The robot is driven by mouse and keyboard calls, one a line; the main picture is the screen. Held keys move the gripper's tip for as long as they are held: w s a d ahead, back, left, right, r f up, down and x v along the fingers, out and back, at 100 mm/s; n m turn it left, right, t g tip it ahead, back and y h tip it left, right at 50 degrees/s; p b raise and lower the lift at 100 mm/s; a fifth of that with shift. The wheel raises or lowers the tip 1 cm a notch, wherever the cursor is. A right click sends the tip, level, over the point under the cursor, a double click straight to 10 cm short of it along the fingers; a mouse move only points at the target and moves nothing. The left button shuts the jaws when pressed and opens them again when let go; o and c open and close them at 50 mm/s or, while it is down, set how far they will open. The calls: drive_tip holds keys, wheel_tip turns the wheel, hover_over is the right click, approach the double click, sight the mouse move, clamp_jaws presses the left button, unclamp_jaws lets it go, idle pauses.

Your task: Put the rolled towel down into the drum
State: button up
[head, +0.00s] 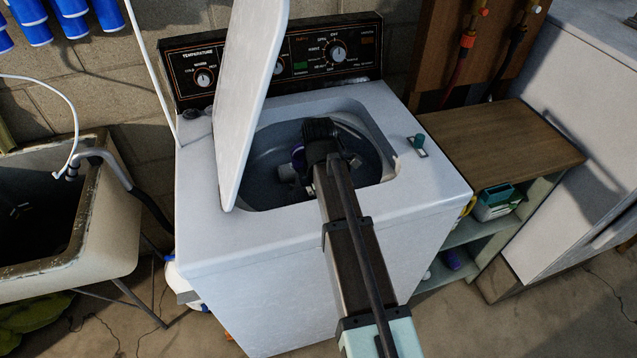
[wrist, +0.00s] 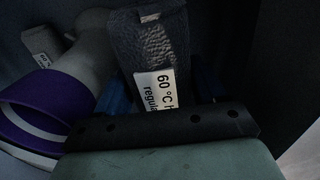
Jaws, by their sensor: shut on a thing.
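The drum (head: 262,150) is the dark tub inside the open top of a white washing machine (head: 290,250). My gripper (head: 322,140) reaches into this opening from the front. In the wrist view my gripper (wrist: 160,88) has blue fingers on either side of a dark grey, textured rolled towel (wrist: 148,40), and it is shut on it. The towel carries a white label with "60 °C" on it. The towel's far end and its distance to the drum floor cannot be told. In the head view my gripper and arm hide most of it.
The white lid (head: 250,90) stands raised at the opening's left. In the wrist view, a pale post (wrist: 90,60), a purple-and-white item (wrist: 35,110) and another labelled grey item (wrist: 42,42) are at left. A sink (head: 60,240) and wooden-topped shelf (head: 500,150) flank the machine.

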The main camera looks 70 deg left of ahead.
drive_tip(key=shift+f, duration=1.8)
drive_tip(key=o, duration=1.2)
wheel_tip(320, 180, up, 14)
drive_tip(key=shift+f, duration=0.1)
